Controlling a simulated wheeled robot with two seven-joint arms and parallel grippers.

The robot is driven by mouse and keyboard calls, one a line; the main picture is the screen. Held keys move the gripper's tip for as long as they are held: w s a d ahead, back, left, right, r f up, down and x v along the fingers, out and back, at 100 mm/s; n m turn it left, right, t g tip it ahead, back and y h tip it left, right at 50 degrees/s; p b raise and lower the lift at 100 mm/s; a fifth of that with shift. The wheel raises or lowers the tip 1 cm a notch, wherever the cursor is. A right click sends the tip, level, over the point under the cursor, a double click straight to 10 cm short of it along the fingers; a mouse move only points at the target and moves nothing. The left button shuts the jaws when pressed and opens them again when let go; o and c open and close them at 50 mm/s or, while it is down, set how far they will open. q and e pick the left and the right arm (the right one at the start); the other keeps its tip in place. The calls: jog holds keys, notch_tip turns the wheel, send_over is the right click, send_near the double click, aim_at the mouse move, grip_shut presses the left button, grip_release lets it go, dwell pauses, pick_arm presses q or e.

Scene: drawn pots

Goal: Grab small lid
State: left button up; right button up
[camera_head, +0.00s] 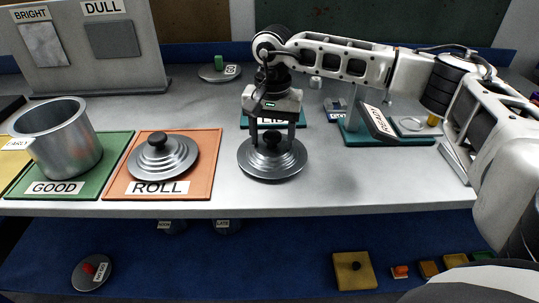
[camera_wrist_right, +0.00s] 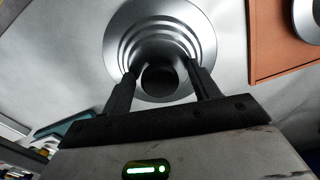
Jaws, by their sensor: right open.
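A round grey metal lid (camera_head: 272,165) with stepped rings and a black knob lies on the bench, just in front of a teal mat. My right gripper (camera_head: 272,142) is above it, pointing down, with its open fingers on either side of the knob. In the right wrist view the lid (camera_wrist_right: 160,25) lies beyond the fingertips, and the dark knob shows between the fingers of the gripper (camera_wrist_right: 163,75). Whether a finger touches the knob I cannot tell. A similar lid (camera_head: 165,160) with a black knob lies on the orange ROLL mat (camera_head: 205,145). My left gripper is not in view.
A metal pot (camera_head: 66,140) stands on the green GOOD mat (camera_head: 112,150). A lid with a green knob (camera_head: 219,72) lies at the back. A teal READY stand (camera_head: 370,125) is to the right. A red-knobbed lid (camera_head: 91,272) lies below the bench. The front-right bench is clear.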

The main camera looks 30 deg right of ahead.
aim_at(272, 134)
jog(key=shift+f, duration=0.15)
jog(key=shift+c, duration=0.2)
jog(key=c, duration=1)
jog(key=shift+s, duration=0.1)
jog(key=shift+r+p, duration=1)
jog(key=shift+r, duration=0.4)
jog(key=shift+r+p, duration=0.4)
jog(key=shift+r, duration=0.25)
